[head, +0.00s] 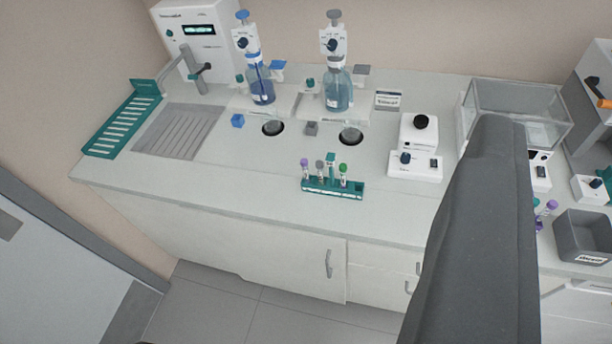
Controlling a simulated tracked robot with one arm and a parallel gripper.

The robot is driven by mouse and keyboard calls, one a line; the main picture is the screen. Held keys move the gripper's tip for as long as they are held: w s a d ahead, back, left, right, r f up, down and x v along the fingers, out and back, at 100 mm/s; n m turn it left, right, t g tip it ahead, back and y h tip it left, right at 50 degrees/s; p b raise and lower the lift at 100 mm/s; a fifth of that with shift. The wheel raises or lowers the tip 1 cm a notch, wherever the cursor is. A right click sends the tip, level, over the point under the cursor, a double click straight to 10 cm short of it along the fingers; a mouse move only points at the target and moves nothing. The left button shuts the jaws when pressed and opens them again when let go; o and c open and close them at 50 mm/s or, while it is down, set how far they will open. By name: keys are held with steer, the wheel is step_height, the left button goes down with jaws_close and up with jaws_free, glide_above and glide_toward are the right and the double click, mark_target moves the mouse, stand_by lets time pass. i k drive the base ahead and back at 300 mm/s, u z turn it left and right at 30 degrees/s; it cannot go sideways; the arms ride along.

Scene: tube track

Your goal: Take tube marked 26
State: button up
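A small teal rack (330,190) stands on the lab bench near its front edge. It holds a tube with a purple cap (305,165), a tube with a grey-brown cap (320,169) and a tube with a green cap (343,171). The tube markings are too small to read, so I cannot tell which is 26. More purple-capped tubes (551,205) show at the far right, partly hidden by my dark arm link. My gripper is not in view.
The bench (250,175) is clear left of the rack. Behind it stand two bottles with dispensers (261,85) (337,90) and a white mixer-like device (416,145). A glass-walled box (490,100) and grey bin (585,235) are at right. Floor (230,305) is free in front.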

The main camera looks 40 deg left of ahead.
mark_target(305, 170)
steer(key=u, duration=0.05)
steer(key=i, duration=1)
steer(key=z, duration=0.05)
